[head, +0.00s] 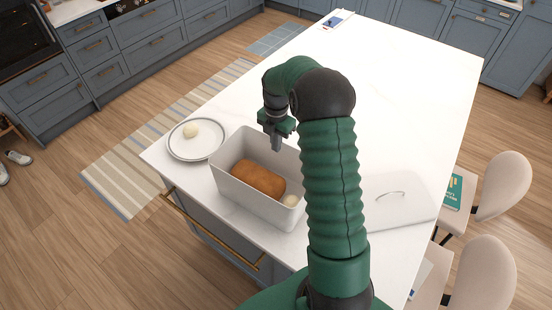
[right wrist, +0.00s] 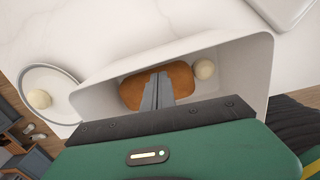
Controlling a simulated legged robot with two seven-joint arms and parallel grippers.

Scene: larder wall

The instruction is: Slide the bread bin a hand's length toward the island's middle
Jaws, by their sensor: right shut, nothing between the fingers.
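The bread bin (head: 243,201) is a pale, open rectangular box standing near the island's left front edge. Inside it lie a brown loaf (head: 257,179) and a small pale roll (head: 290,200). My right gripper (head: 277,146) is shut and empty, pointing down at the bin's far side. In the right wrist view the bin (right wrist: 252,70) fills the middle, and the closed fingers (right wrist: 158,78) appear over the loaf (right wrist: 180,82). I cannot tell whether the fingers touch the bin. My left gripper is not in view.
A plate (head: 184,153) with a pale round item (head: 190,130) sits just left of the bin. A pale lid (head: 415,209) with a handle lies to the right, partly behind my arm.

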